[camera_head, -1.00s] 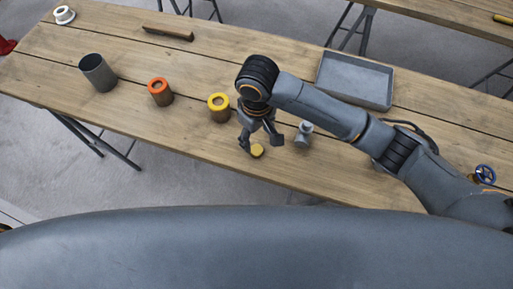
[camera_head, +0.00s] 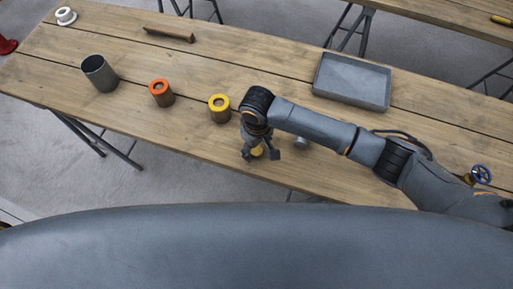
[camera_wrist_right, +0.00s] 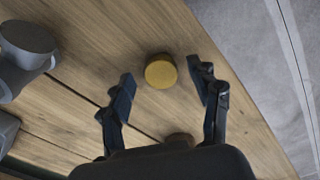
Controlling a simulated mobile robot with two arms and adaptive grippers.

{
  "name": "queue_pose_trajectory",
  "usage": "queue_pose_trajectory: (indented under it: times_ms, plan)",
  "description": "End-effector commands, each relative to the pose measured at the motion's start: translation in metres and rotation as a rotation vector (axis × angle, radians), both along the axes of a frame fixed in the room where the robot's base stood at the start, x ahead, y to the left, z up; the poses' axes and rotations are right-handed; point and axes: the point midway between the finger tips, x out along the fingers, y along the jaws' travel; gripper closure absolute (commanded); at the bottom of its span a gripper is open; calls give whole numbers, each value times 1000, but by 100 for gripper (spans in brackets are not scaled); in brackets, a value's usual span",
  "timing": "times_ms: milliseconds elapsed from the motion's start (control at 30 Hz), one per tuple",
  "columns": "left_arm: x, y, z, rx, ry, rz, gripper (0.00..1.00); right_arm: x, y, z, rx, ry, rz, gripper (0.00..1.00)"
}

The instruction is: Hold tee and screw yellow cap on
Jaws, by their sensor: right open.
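The yellow cap (camera_head: 257,152) lies on the wooden table near its front edge. In the right wrist view the cap (camera_wrist_right: 160,71) sits between my spread fingertips, with gaps on both sides. My right gripper (camera_head: 260,155) points down over it, open and empty; it also shows in the right wrist view (camera_wrist_right: 162,78). The grey tee (camera_head: 302,142) stands just right of the gripper, mostly hidden behind my arm. A grey rounded fitting, likely the tee (camera_wrist_right: 28,45), shows at the left of the right wrist view. My left gripper is not in view.
On the table (camera_head: 200,150) stand a yellow-topped holder (camera_head: 219,108), an orange-topped holder (camera_head: 161,92) and a grey cylinder (camera_head: 99,72). A grey tray (camera_head: 352,82) lies behind my arm. A blue-wheeled valve (camera_head: 481,174) is at the right. The table's front edge is close to the cap.

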Motion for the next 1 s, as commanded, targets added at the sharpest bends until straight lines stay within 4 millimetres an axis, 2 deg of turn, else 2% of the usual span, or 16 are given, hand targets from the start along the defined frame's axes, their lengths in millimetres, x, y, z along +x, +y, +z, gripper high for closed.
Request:
queue_pose_trajectory:
  times_ms: [100,400,433,600,700,1000]
  plan:
    - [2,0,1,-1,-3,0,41,0,0,-7,1,-1,0,38]
    - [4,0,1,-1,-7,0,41,0,0,-7,1,-1,0,38]
    - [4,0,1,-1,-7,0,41,0,0,-7,1,-1,0,40]
    - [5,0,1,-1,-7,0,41,0,0,-7,1,-2,0,74]
    - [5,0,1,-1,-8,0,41,0,0,-7,1,-2,0,91]
    - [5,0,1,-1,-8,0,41,0,0,-6,1,-2,0,91]
